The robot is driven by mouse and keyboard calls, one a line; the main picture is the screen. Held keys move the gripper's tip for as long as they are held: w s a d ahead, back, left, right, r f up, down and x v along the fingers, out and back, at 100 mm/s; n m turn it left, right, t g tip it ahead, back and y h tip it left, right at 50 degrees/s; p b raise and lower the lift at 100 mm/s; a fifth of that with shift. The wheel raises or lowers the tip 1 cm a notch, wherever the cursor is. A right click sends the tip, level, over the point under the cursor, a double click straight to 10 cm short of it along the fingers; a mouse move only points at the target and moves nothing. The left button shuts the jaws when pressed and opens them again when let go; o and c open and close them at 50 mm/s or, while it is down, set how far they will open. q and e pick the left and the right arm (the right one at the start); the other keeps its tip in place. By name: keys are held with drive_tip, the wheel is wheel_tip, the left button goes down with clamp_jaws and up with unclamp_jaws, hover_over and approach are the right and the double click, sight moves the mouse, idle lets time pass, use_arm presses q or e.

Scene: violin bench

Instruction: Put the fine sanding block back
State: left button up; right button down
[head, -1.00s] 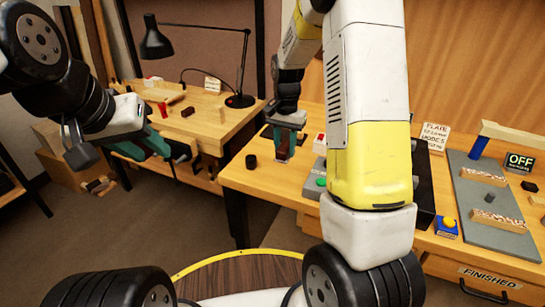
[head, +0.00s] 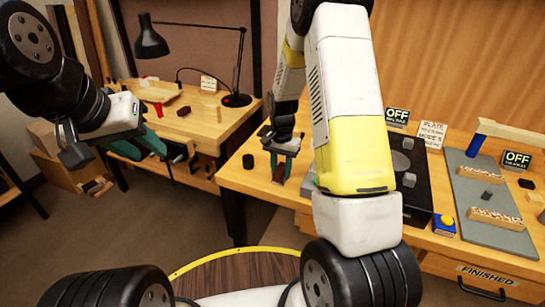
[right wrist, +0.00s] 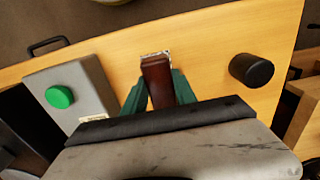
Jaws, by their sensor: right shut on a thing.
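My right gripper (head: 280,165) is shut on a brown block (right wrist: 157,80), seemingly the fine sanding block. The block has a pale, speckled far end and sits between the teal fingers in the right wrist view; in the head view it shows small below the gripper (head: 278,174). It is over the right bench near its left end; I cannot tell whether it touches the top. My left gripper (head: 160,148) hangs in front of the left bench, its fingertips too unclear to read.
A black cylinder (right wrist: 251,70) stands right of the block in the wrist view. A grey box with a green button (right wrist: 60,96) is on its left. A dark panel (head: 412,170) and grey mat (head: 480,235) lie further right. The left bench (head: 205,130) holds a lamp (head: 238,99).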

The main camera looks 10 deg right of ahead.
sight(281, 169)
drive_tip(key=c, duration=1)
unclamp_jaws()
drive_tip(key=shift+f, duration=0.1)
wheel_tip(281, 169, up, 12)
drive_tip(key=s+r+n+t+y, duration=0.2)
drive_tip(key=s+r+n+t, duration=0.15)
drive_tip(key=s+r, duration=0.95)
drive_tip(key=s+a+r+n+t, duration=0.2)
drive_tip(key=s+r+n, duration=0.2)
drive_tip(key=s, duration=0.7)
drive_tip(key=shift+r+t, duration=0.3)
drive_tip(key=shift+t, duration=0.05)
drive_tip(key=shift+s, duration=0.1)
